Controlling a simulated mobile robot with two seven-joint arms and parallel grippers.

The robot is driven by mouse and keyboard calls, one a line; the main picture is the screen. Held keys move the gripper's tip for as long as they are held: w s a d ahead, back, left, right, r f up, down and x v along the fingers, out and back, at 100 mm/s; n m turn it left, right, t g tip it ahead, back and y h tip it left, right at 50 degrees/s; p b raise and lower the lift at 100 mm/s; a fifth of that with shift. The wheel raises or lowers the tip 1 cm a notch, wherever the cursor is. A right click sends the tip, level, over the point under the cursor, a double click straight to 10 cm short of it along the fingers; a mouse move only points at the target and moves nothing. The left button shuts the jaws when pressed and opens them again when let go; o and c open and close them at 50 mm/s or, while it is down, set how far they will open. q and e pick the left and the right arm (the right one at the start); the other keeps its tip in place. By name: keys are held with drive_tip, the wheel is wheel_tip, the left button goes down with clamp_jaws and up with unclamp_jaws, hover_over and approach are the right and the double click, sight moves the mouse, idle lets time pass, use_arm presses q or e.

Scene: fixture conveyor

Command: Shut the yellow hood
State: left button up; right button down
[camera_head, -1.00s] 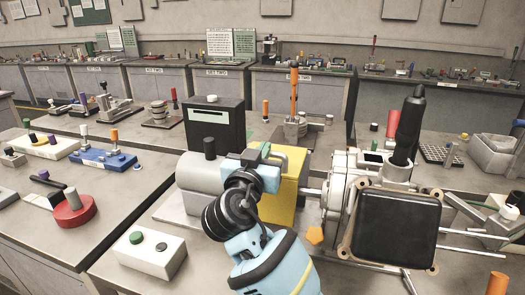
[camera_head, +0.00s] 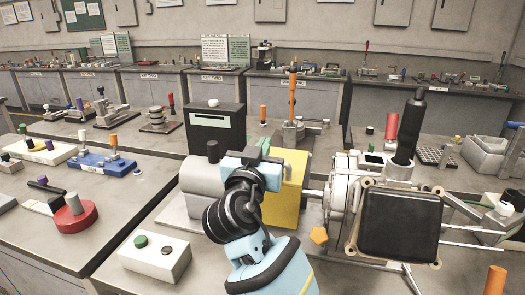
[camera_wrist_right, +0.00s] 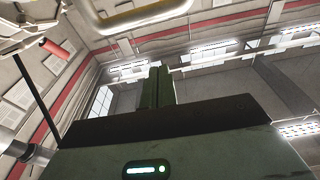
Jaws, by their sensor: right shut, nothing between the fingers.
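The yellow hood (camera_head: 291,190) stands on the middle bench, between a grey rounded housing (camera_head: 202,178) and a white-grey machine (camera_head: 345,190). My right arm comes up from the bottom, and its blue wrist covers the hood's left part. My right gripper (camera_head: 264,153) is at the hood's upper left; its fingertips are hard to make out in the head view. In the right wrist view its fingers (camera_wrist_right: 160,86) are together and empty. A pale yellowish curved bar (camera_wrist_right: 140,16) shows beyond them. I cannot tell whether the gripper touches the hood. My left gripper is not in view.
A black box (camera_head: 214,128) stands behind the grey housing. A white button box (camera_head: 154,256) is at front left. A black square cover (camera_head: 401,224) and an upright black handle (camera_head: 409,125) crowd the right.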

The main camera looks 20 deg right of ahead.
drive_tip(key=b+v, duration=0.1)
drive_tip(key=v, duration=0.6)
drive_tip(key=shift+s+d+f, duration=0.2)
drive_tip(key=shift+s+f, duration=0.1)
drive_tip(key=shift+f, duration=0.05)
drive_tip(key=shift+a, duration=0.1)
